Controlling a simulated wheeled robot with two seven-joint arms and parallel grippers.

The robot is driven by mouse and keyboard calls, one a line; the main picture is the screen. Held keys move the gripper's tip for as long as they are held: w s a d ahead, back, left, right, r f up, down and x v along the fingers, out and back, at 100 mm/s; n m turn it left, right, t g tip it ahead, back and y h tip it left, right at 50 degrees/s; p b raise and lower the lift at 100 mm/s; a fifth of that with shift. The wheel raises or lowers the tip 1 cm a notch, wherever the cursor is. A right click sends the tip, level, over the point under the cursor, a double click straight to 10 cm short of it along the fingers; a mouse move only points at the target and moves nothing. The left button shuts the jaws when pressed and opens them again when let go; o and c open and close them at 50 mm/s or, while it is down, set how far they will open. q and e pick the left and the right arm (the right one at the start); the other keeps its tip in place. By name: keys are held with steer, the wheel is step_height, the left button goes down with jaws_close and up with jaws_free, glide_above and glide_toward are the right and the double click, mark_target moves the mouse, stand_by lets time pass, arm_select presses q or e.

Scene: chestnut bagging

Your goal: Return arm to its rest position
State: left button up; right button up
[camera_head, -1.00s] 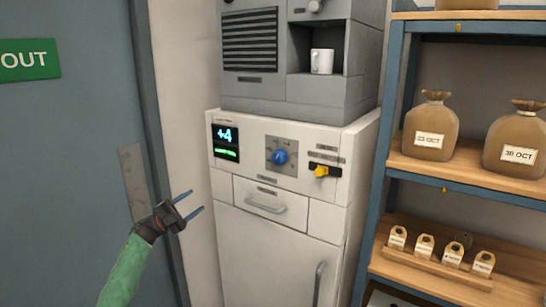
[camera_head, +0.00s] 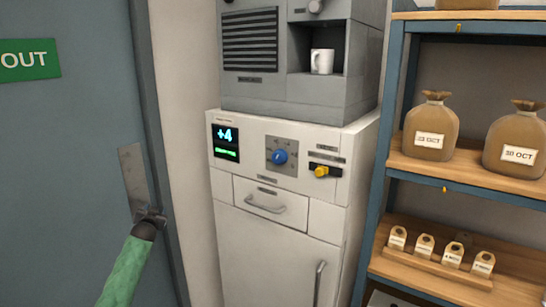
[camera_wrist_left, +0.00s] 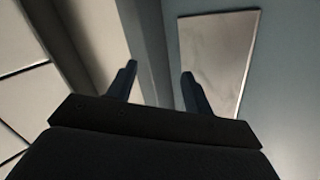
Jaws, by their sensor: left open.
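My left arm (camera_head: 128,262) in its green sleeve comes in from the lower left in the head view. My left gripper (camera_head: 150,216) is in front of the grey-blue door, by the lower end of its metal plate; its fingers hardly show there. In the left wrist view the two dark fingers of my left gripper (camera_wrist_left: 158,80) stand apart with nothing between them. They point toward the door and its frame. My right gripper does not show.
The door (camera_head: 70,150) with a metal plate (camera_head: 131,175) is at the left. A white cabinet (camera_head: 245,235) with a blue knob (camera_head: 279,157) and a yellow switch (camera_head: 321,171) stands in the middle. A shelf (camera_head: 465,180) with sacks (camera_head: 431,122) is at the right.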

arm_select(q)
steer(key=s+d+f+g+h, duration=0.1)
steer(key=s+d+f+g, duration=0.25)
steer(key=s+f, duration=0.85)
steer(key=s+d+f+g, duration=0.2)
steer(key=s+d+f, duration=0.35)
steer(key=f, duration=1.25)
steer(key=s+d+f+g+h, duration=0.1)
steer(key=s+d+f+g, duration=0.2)
steer(key=s+f, duration=0.95)
steer(key=s+d+f+g, duration=0.2)
steer(key=s+d+f, duration=0.3)
steer(key=s+f, duration=0.4)
steer(key=s+d+f+g+h, duration=0.1)
steer(key=s+d+f, duration=0.4)
steer(key=s, duration=1.6)
steer(key=s+d+f+g, duration=0.3)
steer(key=s+d+f, duration=0.2)
steer(key=s+f, duration=0.8)
steer(key=s, duration=0.2)
steer(key=shift+s+h, duration=0.3)
steer(key=shift+s, duration=0.1)
